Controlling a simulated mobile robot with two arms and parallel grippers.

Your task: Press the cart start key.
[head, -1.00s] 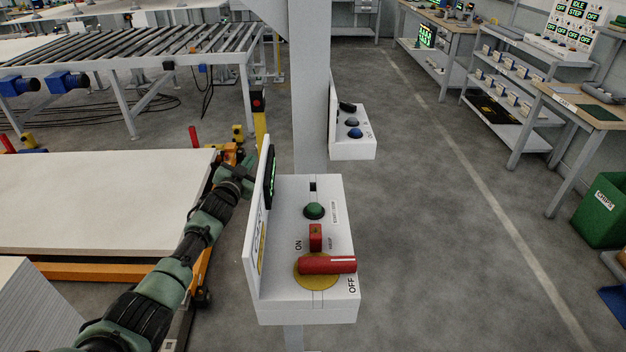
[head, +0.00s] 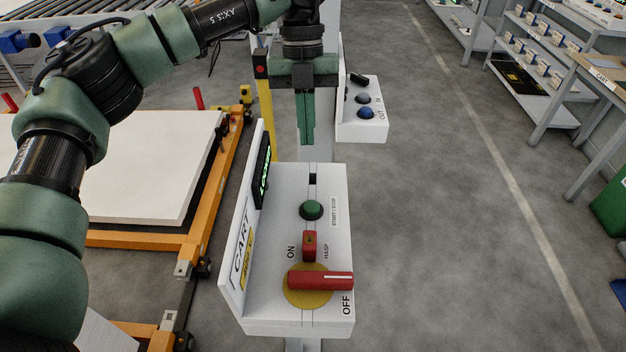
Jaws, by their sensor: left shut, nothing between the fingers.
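The white cart control box (head: 265,312) stands on a post at the middle of the head view. On its top are a round green START/STOP key (head: 311,210), a red hasp (head: 309,245) behind the rotary switch, and a red switch handle (head: 322,281) on a yellow disc, pointing right beside the OFF label. A CART sign and a green-lit display (head: 262,172) are on its left plate. My left gripper (head: 307,140) is shut and empty, fingers pointing down, above and beyond the green key and apart from it. My right gripper is not in view.
A second white box (head: 361,132) with black, grey and blue controls sits behind to the right. A yellow post (head: 265,105) with a red button stands behind left. An orange cart (head: 205,190) carries white sheets at left.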

